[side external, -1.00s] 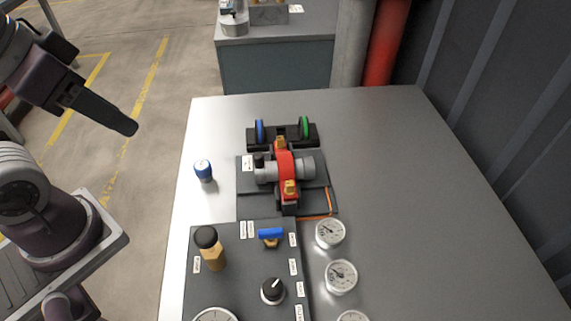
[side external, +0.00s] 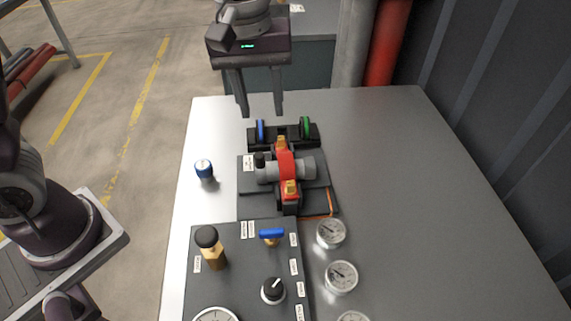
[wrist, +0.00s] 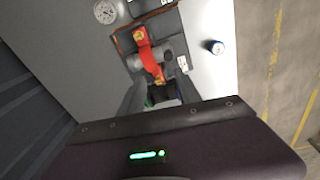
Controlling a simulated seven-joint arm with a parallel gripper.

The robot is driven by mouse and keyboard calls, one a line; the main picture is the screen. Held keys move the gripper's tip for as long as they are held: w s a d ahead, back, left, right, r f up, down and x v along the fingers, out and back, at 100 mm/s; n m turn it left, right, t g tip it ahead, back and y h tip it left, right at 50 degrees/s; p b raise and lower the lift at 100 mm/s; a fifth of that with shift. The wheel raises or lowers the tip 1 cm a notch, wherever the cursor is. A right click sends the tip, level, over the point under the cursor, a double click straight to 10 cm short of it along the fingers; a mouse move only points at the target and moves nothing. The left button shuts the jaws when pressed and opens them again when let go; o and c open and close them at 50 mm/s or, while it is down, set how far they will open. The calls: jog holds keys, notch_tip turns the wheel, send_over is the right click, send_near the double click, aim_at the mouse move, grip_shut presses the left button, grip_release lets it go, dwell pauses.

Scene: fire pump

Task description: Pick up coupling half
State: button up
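A black holder (side external: 283,141) on the bench carries two upright discs, one blue (side external: 260,131) and one green (side external: 305,128). They look like the coupling pieces, but I cannot tell which one is meant. My gripper (side external: 261,113) hangs above and behind the holder with its fingers pointing down. The fingers are apart, with nothing between them. In the wrist view the holder is mostly cut off by my gripper's body, with only a bit of green (wrist: 149,102) showing.
A grey pump with a red guard (side external: 286,166) stands in front of the holder. A blue-and-white can (side external: 204,171) stands at the left. A control panel (side external: 235,285) and several gauges (side external: 341,277) lie nearer. The bench's right side (side external: 430,190) is clear.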

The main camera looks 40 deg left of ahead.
jog(key=n+g, duration=0.1)
jog(key=n, duration=0.1)
send_over(286, 158)
jog(key=f, duration=0.6)
jog(key=shift+d, duration=0.2)
jog(key=f, duration=0.6)
jog(key=shift+a+f, duration=0.25)
jog(key=shift+f, duration=0.05)
jog(key=shift+c, duration=0.4)
grip_shut()
